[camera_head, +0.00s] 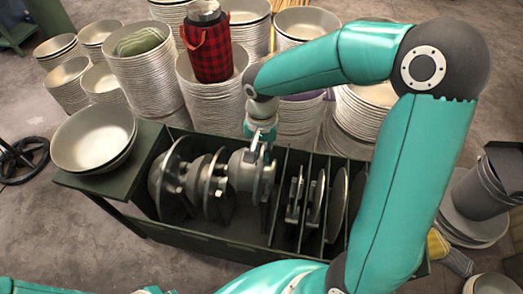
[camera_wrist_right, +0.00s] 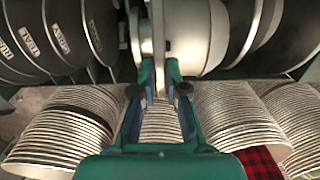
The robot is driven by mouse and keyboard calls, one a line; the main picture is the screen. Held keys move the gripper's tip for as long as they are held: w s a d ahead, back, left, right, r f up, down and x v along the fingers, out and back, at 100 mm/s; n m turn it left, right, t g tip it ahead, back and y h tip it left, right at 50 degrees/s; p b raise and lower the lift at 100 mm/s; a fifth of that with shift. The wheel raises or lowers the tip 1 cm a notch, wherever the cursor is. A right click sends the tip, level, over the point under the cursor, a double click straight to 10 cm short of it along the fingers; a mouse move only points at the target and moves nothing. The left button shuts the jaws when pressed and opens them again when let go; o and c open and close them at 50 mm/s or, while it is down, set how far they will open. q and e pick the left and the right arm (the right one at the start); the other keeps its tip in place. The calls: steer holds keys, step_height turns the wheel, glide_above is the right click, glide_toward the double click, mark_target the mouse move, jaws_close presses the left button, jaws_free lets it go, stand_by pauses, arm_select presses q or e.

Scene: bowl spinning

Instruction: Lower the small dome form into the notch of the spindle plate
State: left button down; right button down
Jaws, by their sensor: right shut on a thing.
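My right gripper (camera_head: 262,146) reaches down into the open rack and is shut on a grey dome form (camera_head: 245,172). In the right wrist view the fingers (camera_wrist_right: 159,80) close on a flat metal piece at the form's side, and its pale round body (camera_wrist_right: 192,35) lies just beyond. The form is upright among other grey forms and discs in the rack. Whether it touches the rack is hidden. I cannot clearly make out the spindle plate or its notch. My left gripper is not in view.
The dark green rack (camera_head: 205,238) has dividers; thin discs (camera_head: 338,205) stand in its right compartments. Large metal bowls (camera_head: 94,138) sit on its left end. Tall bowl stacks (camera_head: 143,75) crowd behind, one topped by a red plaid bag (camera_head: 208,50). A black handwheel (camera_head: 22,160) stands left.

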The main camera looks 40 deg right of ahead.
steer(key=shift+r+p, duration=0.8)
steer(key=shift+r, duration=0.65)
